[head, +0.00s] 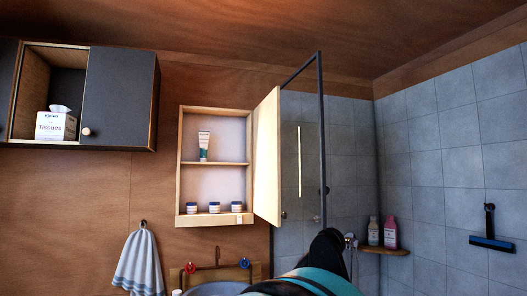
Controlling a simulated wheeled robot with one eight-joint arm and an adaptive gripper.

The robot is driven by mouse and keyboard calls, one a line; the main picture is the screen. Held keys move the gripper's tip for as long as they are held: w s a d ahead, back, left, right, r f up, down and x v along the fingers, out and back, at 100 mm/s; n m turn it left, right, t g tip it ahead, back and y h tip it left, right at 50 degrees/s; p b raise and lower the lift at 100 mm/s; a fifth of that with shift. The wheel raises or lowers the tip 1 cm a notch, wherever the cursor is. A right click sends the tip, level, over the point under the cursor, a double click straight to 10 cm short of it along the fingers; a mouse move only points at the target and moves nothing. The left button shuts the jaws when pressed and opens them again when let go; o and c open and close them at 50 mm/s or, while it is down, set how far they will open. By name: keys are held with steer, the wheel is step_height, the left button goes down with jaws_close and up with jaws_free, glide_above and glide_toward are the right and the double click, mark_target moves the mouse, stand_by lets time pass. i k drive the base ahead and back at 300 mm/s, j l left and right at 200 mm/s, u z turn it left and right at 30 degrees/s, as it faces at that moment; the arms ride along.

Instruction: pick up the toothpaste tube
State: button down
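A white and green toothpaste tube (204,145) stands upright on the upper shelf of an open wall cabinet (180,175), left of centre in the head view. It is near the left side of that shelf, and nothing covers it. My arm shows at the bottom of the view, below and to the right of the cabinet, apart from the tube. My gripper cannot be made out in this view, so its opening is not shown.
The cabinet door (267,158) stands open on the right. Small jars (214,207) line the cabinet's bottom. A towel (138,265) hangs at lower left. A glass shower partition with a dark frame (321,140) rises right of the door. A tissue box (54,127) sits upper left.

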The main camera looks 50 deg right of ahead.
mark_target(203, 136)
steer(key=z, duration=1.05)
